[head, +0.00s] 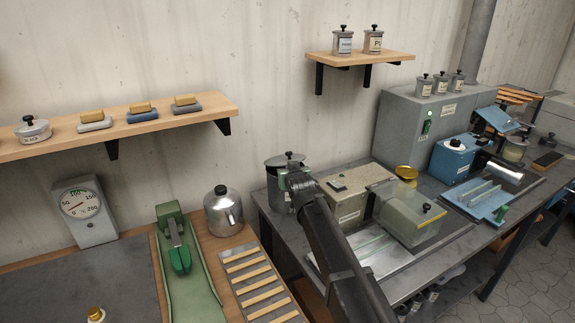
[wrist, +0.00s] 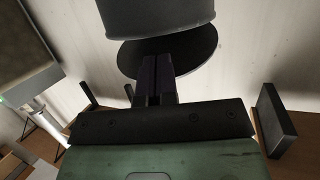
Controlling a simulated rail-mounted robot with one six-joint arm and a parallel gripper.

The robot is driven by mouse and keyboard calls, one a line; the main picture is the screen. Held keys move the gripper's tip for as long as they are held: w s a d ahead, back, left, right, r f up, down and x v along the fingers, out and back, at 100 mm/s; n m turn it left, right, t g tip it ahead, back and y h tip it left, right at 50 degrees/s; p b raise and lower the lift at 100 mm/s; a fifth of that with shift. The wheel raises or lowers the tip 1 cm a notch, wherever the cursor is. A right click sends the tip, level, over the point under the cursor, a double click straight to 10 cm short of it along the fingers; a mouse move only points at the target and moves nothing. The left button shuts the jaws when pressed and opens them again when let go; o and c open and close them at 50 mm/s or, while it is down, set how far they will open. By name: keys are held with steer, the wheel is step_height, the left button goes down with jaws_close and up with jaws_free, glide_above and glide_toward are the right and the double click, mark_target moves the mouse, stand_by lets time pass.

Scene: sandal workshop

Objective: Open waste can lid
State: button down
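The waste can (head: 278,195) is a grey cylinder with a dark round lid (head: 274,160) and a dark knob, on the metal bench by the wall. My gripper (head: 297,178) is at the can's near right side, just below the lid's level, and covers part of the can. In the wrist view, which appears upside down, the can's body (wrist: 160,18) is at the top and the dark lid disc (wrist: 200,55) is beyond its edge. The gripper's dark fingers (wrist: 158,75) are close together in front of the disc. Contact and any gap under the lid are unclear.
A beige box (head: 352,195) and a clear-covered machine (head: 410,212) stand right of the can. A metal oil can (head: 223,210) stands to its left. A wall shelf (head: 375,57) is above. My arm crosses the bench front.

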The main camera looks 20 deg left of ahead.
steer(key=shift+w+a+r+p, duration=0.35)
steer(key=shift+w+r+p, duration=0.15)
steer(key=shift+r+p, duration=0.15)
steer(key=shift+w+a+r+p, duration=0.3)
steer(key=shift+w+r+p, duration=0.2)
steer(key=shift+r, duration=0.25)
steer(key=shift+w+a+r+p, duration=0.6)
steer(key=shift+w+r+p, duration=0.25)
steer(key=shift+w+p, duration=0.05)
steer(key=shift+w+a+r+p, duration=0.6)
steer(key=shift+w+r+p, duration=0.2)
steer(key=shift+w+p, duration=0.05)
steer(key=shift+w, duration=0.1)
steer(key=shift+w+a+r+p, duration=0.45)
steer(key=shift+w+a, duration=0.2)
steer(key=shift+w, duration=0.2)
steer(key=shift+w+a+r+p, duration=0.45)
steer(key=shift+w+a, duration=0.15)
steer(key=shift+w, duration=0.35)
